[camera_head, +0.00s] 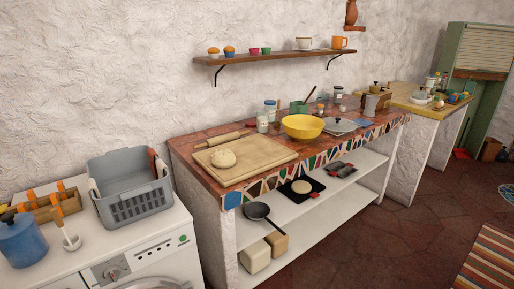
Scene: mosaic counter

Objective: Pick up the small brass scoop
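I cannot pick out a small brass scoop for certain; many items are too small to tell. Neither of my grippers is in view.
The mosaic counter (190,148) holds a wooden board (261,172) with dough (223,158), a yellow bowl (303,126) and several jars. A grey basket (137,206) stands on the washing machine (120,256). The floor (390,240) in front is clear, with a striped rug (490,260) at right.

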